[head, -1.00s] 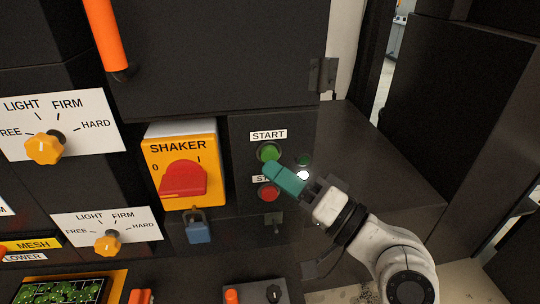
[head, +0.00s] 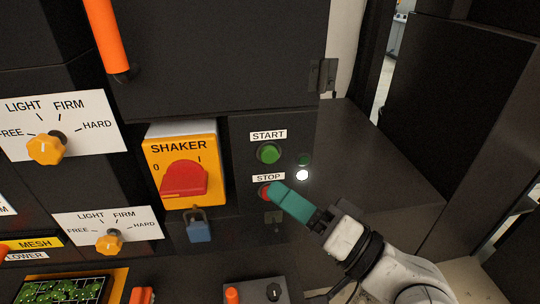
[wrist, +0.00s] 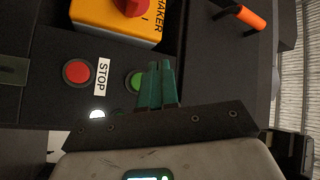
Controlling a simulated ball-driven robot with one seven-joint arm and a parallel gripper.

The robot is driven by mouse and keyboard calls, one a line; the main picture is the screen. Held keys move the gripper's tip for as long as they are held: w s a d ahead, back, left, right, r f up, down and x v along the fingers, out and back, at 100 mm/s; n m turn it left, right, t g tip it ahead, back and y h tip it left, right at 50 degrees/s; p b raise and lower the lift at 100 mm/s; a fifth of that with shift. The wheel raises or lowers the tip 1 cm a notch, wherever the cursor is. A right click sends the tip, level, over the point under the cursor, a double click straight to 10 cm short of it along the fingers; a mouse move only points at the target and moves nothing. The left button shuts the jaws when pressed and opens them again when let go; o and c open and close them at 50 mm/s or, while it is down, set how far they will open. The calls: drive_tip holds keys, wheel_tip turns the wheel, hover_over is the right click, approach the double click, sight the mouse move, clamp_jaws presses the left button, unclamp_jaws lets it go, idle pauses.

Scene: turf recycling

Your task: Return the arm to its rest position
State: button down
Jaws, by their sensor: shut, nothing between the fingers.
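My gripper (head: 276,190) has teal fingers pressed together with nothing between them. In the head view its tips overlap the right part of the red STOP button (head: 264,193). The green START button (head: 268,153) above is clear of it there. In the wrist view, which is turned sideways, my shut fingers (wrist: 157,85) partly cover the green button (wrist: 136,80), and the red button (wrist: 77,72) shows whole. The fingers look apart from the panel; the exact gap is hard to tell.
A yellow SHAKER box (head: 155,150) with a red rotary switch (head: 184,179) and blue padlock (head: 199,231) is left of the buttons. A white lamp (head: 302,175) glows beside them. Dials with orange knobs (head: 46,149) are farther left. A dark flat surface (head: 365,165) lies right.

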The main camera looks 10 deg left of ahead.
drive_tip(key=s+d+f+g+h, duration=0.1)
drive_tip(key=s+d+f+h, duration=0.35)
drive_tip(key=f, duration=0.75)
drive_tip(key=s+d+f+g+h, duration=0.1)
drive_tip(key=d+f+g+h, duration=0.1)
drive_tip(key=d+f+h, duration=0.65)
drive_tip(key=s+d+f+g+h, duration=0.5)
drive_tip(key=s+d+f, duration=1)
drive_tip(key=s, duration=0.4)
drive_tip(key=shift+d+f+m+g, duration=0.35)
drive_tip(key=shift+d+m+g, duration=0.05)
drive_tip(key=shift+d+g, duration=0.3)
drive_tip(key=shift+a, duration=0.1)
